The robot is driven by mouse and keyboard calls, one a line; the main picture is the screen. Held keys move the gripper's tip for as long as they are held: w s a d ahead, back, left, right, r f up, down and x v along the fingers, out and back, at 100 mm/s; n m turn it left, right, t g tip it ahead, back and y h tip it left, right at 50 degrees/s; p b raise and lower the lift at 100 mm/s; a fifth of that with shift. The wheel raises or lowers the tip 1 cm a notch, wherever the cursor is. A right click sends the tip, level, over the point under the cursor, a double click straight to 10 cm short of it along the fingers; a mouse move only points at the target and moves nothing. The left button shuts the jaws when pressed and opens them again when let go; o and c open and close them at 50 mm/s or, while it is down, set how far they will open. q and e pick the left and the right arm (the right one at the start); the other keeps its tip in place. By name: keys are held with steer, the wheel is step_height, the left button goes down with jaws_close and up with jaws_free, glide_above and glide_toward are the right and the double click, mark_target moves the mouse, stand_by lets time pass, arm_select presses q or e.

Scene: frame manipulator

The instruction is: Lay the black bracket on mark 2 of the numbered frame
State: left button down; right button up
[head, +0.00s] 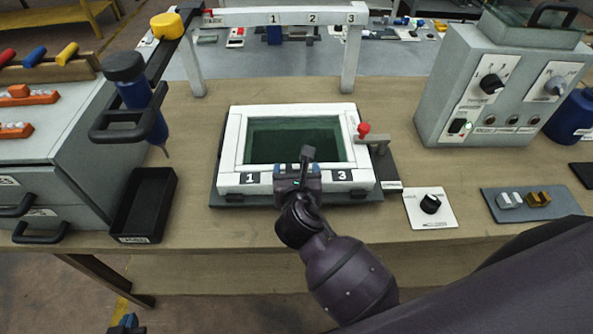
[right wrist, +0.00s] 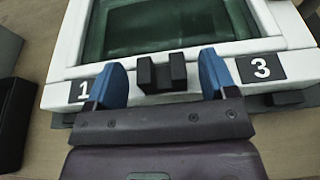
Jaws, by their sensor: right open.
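The numbered frame (head: 229,150) is a white rectangle around a dark green pane on the bench. Marks 1 (head: 250,178) and 3 (head: 341,175) show on its front rim; mark 2 is not visible there. The black bracket (right wrist: 147,76), with two prongs and a notch, is at the front rim between marks 1 and 3 in the right wrist view. My right gripper (head: 299,170) is open, its blue fingers on either side of the bracket with gaps (right wrist: 161,66). Only the tip of my left gripper (head: 126,323) shows at the bottom edge; its jaws are unclear.
A red-knobbed lever (head: 364,130) is at the frame's right side. A black bin (head: 143,205) and grey drawer cabinet stand left. A knob plate (head: 431,207), a tray (head: 532,203) and a control box (head: 470,80) are right. A white gantry stands behind.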

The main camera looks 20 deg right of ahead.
steer(key=shift+r, duration=0.2)
steer(key=r+v, duration=0.1)
steer(key=v, duration=1.1)
stand_by(0.3)
